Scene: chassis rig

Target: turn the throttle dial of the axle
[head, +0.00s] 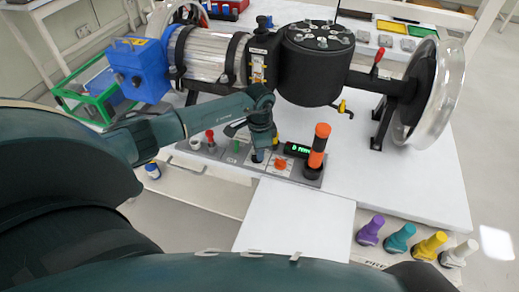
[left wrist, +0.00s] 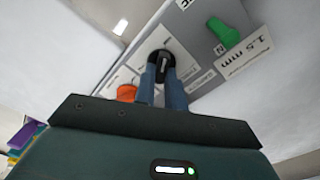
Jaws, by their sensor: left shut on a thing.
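My left gripper (head: 260,150) reaches down onto the grey control panel (head: 222,154) at the table's front edge. In the left wrist view, my left gripper's two blue-grey fingers (left wrist: 163,84) are shut on a black dial (left wrist: 161,58), one finger on each side. The dial has a pale pointer line and sits on a white plate with printed labels too small to read. In the head view my gripper mostly hides it. The axle rig (head: 318,72) stands behind the panel, with a black housing, silver cylinder and wheel. My right gripper is not in view.
An orange button (head: 281,163), a green-lit display (head: 297,149) and an orange-black cylinder (head: 318,147) stand right of my gripper. A green switch (left wrist: 223,32) lies near the dial. Several coloured knobbed pieces (head: 400,238) stand at the lower right. A blank white board (head: 295,222) lies in front.

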